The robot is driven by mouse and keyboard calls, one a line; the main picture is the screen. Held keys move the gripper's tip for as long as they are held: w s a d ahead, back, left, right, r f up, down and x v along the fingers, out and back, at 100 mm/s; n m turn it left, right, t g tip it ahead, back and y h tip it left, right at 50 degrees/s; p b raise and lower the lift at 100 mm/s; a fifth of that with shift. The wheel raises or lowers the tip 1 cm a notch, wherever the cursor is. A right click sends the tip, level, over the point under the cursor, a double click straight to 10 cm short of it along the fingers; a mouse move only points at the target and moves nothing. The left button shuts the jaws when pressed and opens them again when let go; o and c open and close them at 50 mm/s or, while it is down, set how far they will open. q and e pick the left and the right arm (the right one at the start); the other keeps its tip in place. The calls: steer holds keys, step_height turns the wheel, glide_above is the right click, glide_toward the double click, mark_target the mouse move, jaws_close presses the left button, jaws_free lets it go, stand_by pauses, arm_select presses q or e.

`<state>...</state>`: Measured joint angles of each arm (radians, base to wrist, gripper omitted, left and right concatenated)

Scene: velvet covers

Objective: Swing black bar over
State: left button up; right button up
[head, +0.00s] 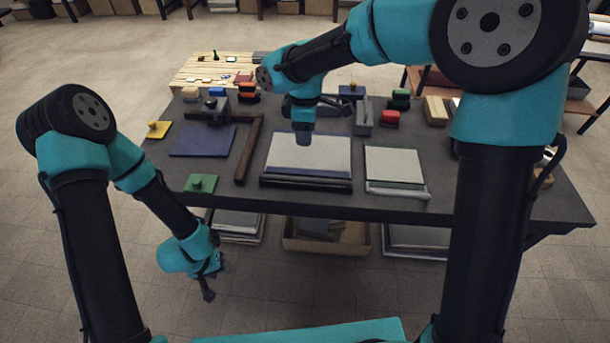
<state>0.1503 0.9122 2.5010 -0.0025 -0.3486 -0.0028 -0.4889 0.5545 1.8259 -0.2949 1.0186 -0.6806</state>
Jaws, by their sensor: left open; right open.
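A black bar (305,184) lies along the front edge of a blue cover with a pale board (310,155) on it, near the middle of the dark table. My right gripper (303,138) is above the back part of the pale board, pointing down. It is open with nothing visible in it; its fingers are small and partly hidden by its own body, and I cannot tell whether it touches the board. My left gripper (208,287) is open and empty, low in front of the table's front edge, away from the bar.
A brown bar (248,148) and a flat blue sheet (203,141) lie left of the board. A pale board with a white bar (398,190) lies to the right. Blocks and tools line the back of the table (480,209).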

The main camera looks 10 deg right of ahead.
mark_target(304, 179)
steer(key=f, duration=0.5)
steer(key=s+f, duration=0.1)
steer(key=f, duration=0.9)
steer(key=shift+s+a+f, duration=0.15)
steer(key=shift+s+f, duration=0.05)
steer(key=shift+f, duration=0.15)
jaws_close()
